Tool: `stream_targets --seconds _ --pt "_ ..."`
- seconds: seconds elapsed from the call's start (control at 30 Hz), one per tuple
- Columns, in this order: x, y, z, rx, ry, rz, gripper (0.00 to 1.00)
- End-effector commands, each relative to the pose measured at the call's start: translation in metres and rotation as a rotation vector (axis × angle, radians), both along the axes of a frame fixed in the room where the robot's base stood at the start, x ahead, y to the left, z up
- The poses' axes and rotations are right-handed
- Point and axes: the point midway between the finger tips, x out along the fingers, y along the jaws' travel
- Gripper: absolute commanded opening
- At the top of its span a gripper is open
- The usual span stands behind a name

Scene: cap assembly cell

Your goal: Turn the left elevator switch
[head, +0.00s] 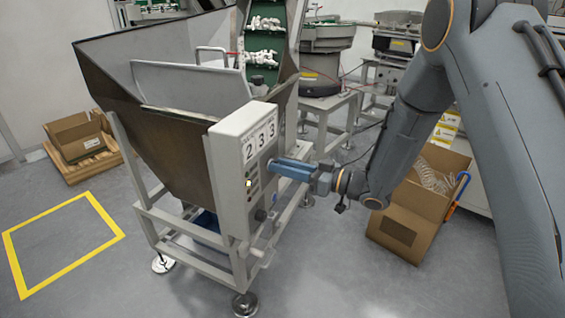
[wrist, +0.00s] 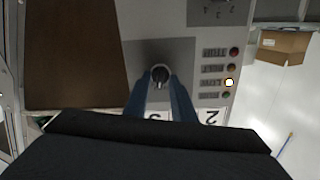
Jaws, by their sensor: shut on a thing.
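The elevator's control box (head: 222,160) has a white top marked 2 3 3. My gripper (head: 272,168) reaches its panel from the right, and its blue fingers hide the switch in the head view. In the wrist view, a dark round switch with a pale grip (wrist: 160,74) sits on a grey plate (wrist: 188,52). My gripper's blue fingers (wrist: 161,80) stand on both sides of the grip and are shut on it. The turn position of the switch is hard to read.
Another dark knob (head: 261,215) is lower on the box. The hopper (head: 150,120) stands left of it. An open cardboard box (head: 410,215) is on the floor at right.

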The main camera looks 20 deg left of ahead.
Motion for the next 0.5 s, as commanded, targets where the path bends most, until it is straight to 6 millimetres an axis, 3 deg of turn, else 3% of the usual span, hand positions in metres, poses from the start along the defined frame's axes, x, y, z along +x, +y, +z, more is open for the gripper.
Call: stream_targets --seconds 0.5 --pt "0.0017 -0.0006 0.0 0.062 0.427 -0.001 0.01"
